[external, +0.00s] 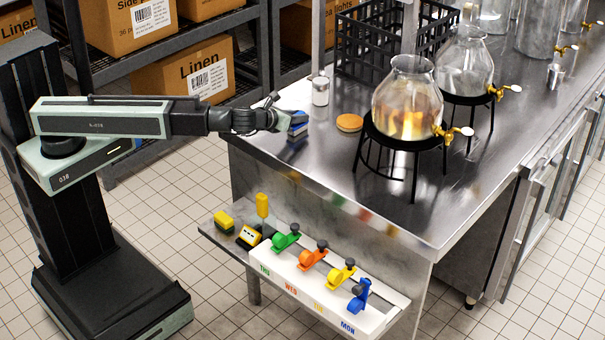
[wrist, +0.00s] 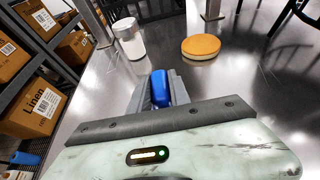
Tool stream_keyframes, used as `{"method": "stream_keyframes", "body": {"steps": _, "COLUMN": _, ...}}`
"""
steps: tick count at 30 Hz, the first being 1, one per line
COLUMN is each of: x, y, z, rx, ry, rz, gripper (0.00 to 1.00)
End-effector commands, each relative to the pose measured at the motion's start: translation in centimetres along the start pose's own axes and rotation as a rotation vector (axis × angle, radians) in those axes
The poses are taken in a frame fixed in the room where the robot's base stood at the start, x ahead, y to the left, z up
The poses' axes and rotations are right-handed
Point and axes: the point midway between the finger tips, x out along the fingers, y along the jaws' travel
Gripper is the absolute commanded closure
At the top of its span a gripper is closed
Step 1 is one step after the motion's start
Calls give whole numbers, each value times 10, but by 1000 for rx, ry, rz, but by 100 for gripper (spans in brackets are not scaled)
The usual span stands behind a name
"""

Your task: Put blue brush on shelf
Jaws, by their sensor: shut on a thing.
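The blue brush (external: 298,126) is at the near left end of the steel counter, at or just above its surface; I cannot tell if it touches. My gripper (external: 277,116) is shut on it from the left. In the wrist view the brush's blue top (wrist: 160,88) shows between the fingers, and its lower part is hidden. A small low steel shelf (external: 215,233) juts out at the counter's left end. A tall black shelving rack (external: 160,45) stands behind my arm. I cannot tell which of these the task calls the shelf.
Yellow items (external: 262,206) occupy the low shelf. A white rack (external: 330,290) with coloured dispensers is beside it.

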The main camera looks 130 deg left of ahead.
Motion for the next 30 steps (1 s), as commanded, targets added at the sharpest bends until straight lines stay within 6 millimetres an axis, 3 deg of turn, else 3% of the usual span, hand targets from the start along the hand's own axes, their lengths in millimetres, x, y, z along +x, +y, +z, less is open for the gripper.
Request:
{"method": "stream_keyframes", "body": {"steps": 7, "x": 1, "y": 0, "z": -2, "rx": 0, "ry": 0, "rz": 0, "gripper": 100}}
{"method": "stream_keyframes", "body": {"steps": 8, "x": 1, "y": 0, "z": -2, "rx": 0, "ry": 0, "rz": 0, "gripper": 71}}
{"method": "stream_keyframes", "body": {"steps": 9, "x": 0, "y": 0, "z": -1, "rx": 0, "ry": 0, "rz": 0, "gripper": 60}}
{"method": "stream_keyframes", "body": {"steps": 10, "x": 0, "y": 0, "z": -1, "rx": 0, "ry": 0, "rz": 0, "gripper": 55}}
{"method": "stream_keyframes", "body": {"steps": 21, "x": -2, "y": 0, "z": 5, "rx": 0, "ry": 0, "rz": 0, "gripper": 55}}
{"method": "stream_keyframes", "body": {"steps": 23, "x": -11, "y": 0, "z": 4, "rx": 1, "ry": 0, "rz": -1, "gripper": 55}}
{"method": "stream_keyframes", "body": {"steps": 30, "x": -71, "y": 1, "z": 6, "rx": 2, "ry": 0, "rz": -4, "gripper": 55}}
